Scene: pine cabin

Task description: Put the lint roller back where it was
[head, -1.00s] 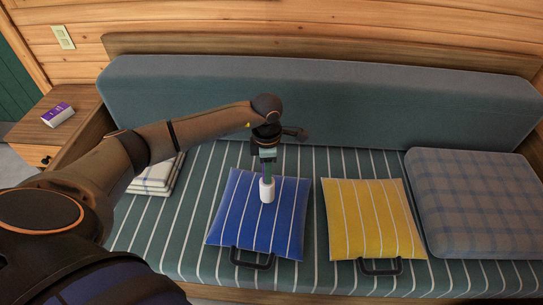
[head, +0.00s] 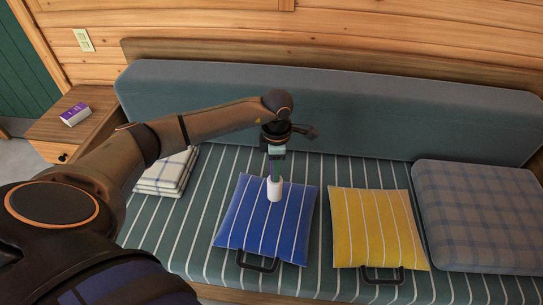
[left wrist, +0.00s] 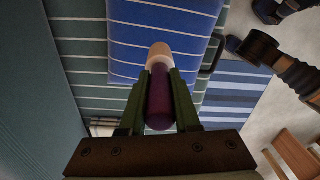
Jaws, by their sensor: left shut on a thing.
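The lint roller has a white roll (head: 274,189) and a purple handle (left wrist: 159,98). My left gripper (head: 275,160) is shut on the handle, with the white roll hanging down below the fingers. In the head view the roll appears over the upper middle of the blue striped cushion (head: 247,225); whether it touches the cushion I cannot tell. In the left wrist view the white roll (left wrist: 159,54) points away from the fingers, against the blue cushion (left wrist: 130,35).
The bench seat (head: 318,225) is green with white stripes. A yellow striped cushion (head: 375,228) lies right of the blue one, then a plaid cushion (head: 470,215). Folded cloths (head: 165,172) lie at left. A wooden side table (head: 92,120) holds a purple and white box (head: 75,114).

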